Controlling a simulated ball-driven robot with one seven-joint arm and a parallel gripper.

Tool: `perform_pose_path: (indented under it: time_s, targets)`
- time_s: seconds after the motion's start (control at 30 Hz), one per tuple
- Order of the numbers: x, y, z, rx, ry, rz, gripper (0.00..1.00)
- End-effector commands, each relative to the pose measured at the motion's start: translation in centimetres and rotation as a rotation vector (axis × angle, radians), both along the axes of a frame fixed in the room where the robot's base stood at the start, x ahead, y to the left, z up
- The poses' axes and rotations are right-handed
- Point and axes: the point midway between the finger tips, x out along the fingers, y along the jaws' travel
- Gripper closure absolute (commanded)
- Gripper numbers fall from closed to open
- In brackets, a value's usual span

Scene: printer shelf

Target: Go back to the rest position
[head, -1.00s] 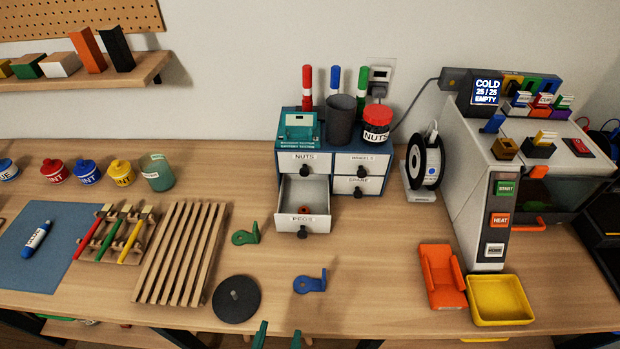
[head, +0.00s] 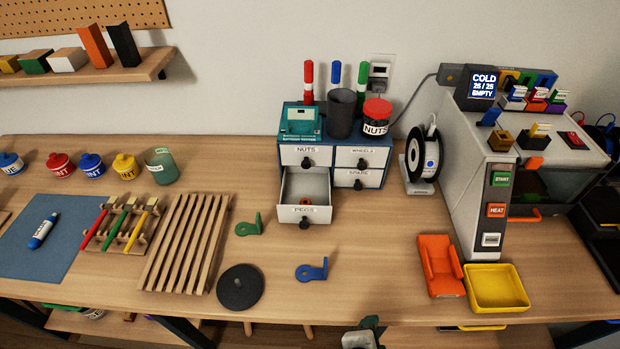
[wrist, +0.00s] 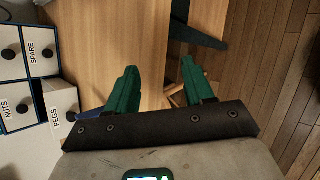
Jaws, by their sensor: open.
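My gripper (wrist: 158,64) is open and empty in the wrist view, its two green fingers apart. Wood floor, the table edge and a table leg show around the fingers. In the head view only part of my gripper (head: 368,325) shows at the bottom edge, in front of the table's front edge.
The wooden table (head: 365,270) holds a drawer cabinet (head: 335,165) with its PEGS drawer (head: 304,213) pulled out. A blue bracket (head: 312,270), a green bracket (head: 250,226), a black disc (head: 240,288), an orange holder (head: 440,265) and a yellow tray (head: 497,302) lie near the front.

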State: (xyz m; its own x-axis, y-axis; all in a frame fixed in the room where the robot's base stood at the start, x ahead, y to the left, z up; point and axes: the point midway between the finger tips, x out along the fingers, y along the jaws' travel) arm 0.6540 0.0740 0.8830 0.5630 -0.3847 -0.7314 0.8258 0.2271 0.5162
Motion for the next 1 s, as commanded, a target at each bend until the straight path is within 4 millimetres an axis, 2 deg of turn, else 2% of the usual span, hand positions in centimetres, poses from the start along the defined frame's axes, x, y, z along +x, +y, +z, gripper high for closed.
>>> perform_pose_path:
  time_s: [0.03,0.2,0.33,0.4,0.5,0.6,1.0]
  targets:
    - [-0.7,-2.6,-0.5,0.087,0.012,-0.142,0.48]
    - [-4.7,-10.1,-2.3,0.444,0.029,-0.729,0.48]
    - [-8.4,-13.4,-2.7,0.672,0.021,-1.148,0.48]
    - [-9.9,-14.4,-2.5,0.763,0.014,-1.323,0.48]
    - [-11.5,-15.0,-2.3,0.85,0.009,-1.498,0.48]
    - [-12.3,-15.3,-2.1,0.892,0.007,-1.588,0.48]
    - [-12.4,-15.3,-2.1,0.904,0.007,-1.612,0.48]
